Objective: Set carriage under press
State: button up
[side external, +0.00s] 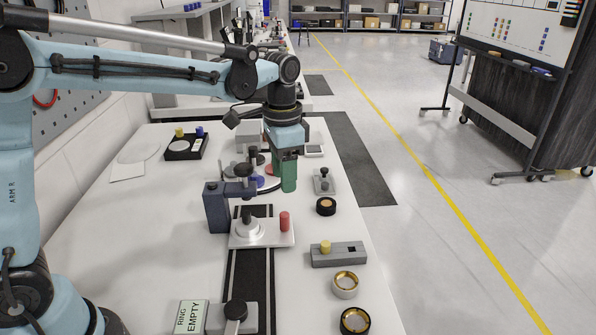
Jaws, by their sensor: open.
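The carriage is likely the white plate (275,238) on the dark rail track (252,280). It carries a round silver piece (247,233) with a dark knob and an upright red peg (284,221) at its right end. The press is likely the dark blue bracket (216,208), whose arm reaches right over the track just behind the silver piece. I cannot tell whether the two line up. My gripper (288,188), with green fingers pointing down, is open, above and behind the red peg and apart from it. The gap between its fingers is hidden.
A grey block with a yellow peg (325,246), a brass-lined ring (345,283) and black rings (326,206) stand along the right edge. A sign reading "RING EMPTY" (190,317) stands front left beside a grey block with a black knob (235,310).

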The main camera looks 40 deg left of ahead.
aim_at(284, 214)
jog(key=shift+r, duration=0.3)
notch_tip(284, 214, down, 12)
jog(key=n, duration=0.6)
jog(key=shift+s+a+r, duration=0.1)
jog(key=shift+s+r, duration=0.05)
jog(key=shift+r, duration=0.05)
dwell(0.5)
grip_shut()
